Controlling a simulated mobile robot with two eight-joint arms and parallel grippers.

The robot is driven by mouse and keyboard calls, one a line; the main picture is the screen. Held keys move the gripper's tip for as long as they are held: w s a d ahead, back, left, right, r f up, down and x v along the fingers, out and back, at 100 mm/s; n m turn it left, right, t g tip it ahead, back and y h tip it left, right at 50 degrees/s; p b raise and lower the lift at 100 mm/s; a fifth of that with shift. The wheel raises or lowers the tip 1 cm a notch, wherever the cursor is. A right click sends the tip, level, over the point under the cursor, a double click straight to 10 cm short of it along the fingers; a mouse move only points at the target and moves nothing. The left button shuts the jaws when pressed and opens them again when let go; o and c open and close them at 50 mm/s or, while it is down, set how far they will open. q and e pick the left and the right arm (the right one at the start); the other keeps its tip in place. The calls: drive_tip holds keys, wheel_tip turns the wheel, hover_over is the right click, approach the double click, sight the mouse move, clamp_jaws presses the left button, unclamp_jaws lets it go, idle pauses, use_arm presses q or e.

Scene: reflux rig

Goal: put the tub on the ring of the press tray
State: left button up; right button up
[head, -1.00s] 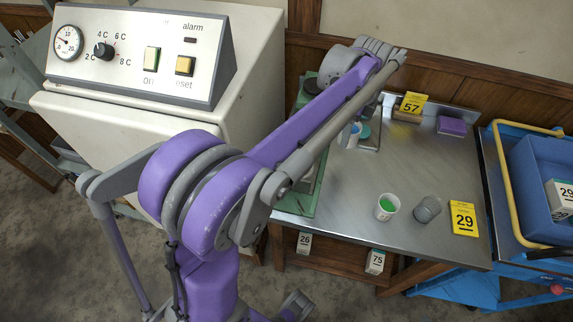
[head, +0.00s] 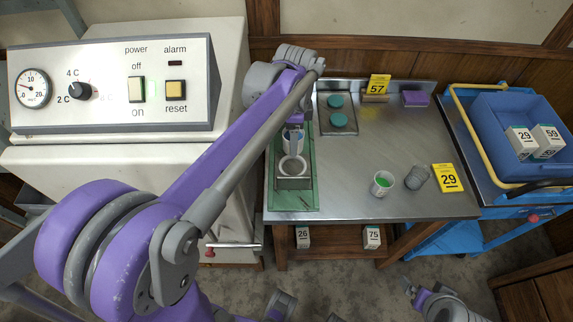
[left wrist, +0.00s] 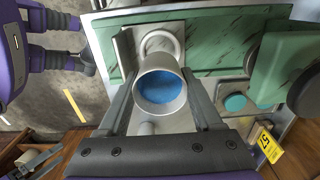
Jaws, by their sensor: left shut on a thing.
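My left gripper (head: 293,129) is shut on the tub (head: 292,146), a pale grey cup with blue inside. In the left wrist view the tub (left wrist: 161,100) sits between the two fingers, its blue inside facing the camera. The press tray (head: 293,184) lies on a green base at the table's left, with a pale ring (head: 292,166) on it. The tub is held above the ring's far side; the gap cannot be judged. In the left wrist view the ring (left wrist: 160,40) shows just past the tub, partly covered.
A white cup with green inside (head: 382,184) and a grey cup (head: 416,177) stand on the table's front right, by a yellow 29 sign (head: 447,178). A plate with teal discs (head: 337,120) lies right of the green base. The table's middle is clear.

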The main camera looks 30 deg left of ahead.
use_arm(q)
approach(293, 169)
wheel_tip(293, 169, down, 6)
drive_tip(key=shift+w+a+r+b, duration=0.15)
drive_tip(key=shift+r+b, duration=0.1)
drive_tip(key=shift+b, duration=0.2)
drive_tip(key=shift+f+b, duration=0.3)
drive_tip(key=shift+f, duration=0.05)
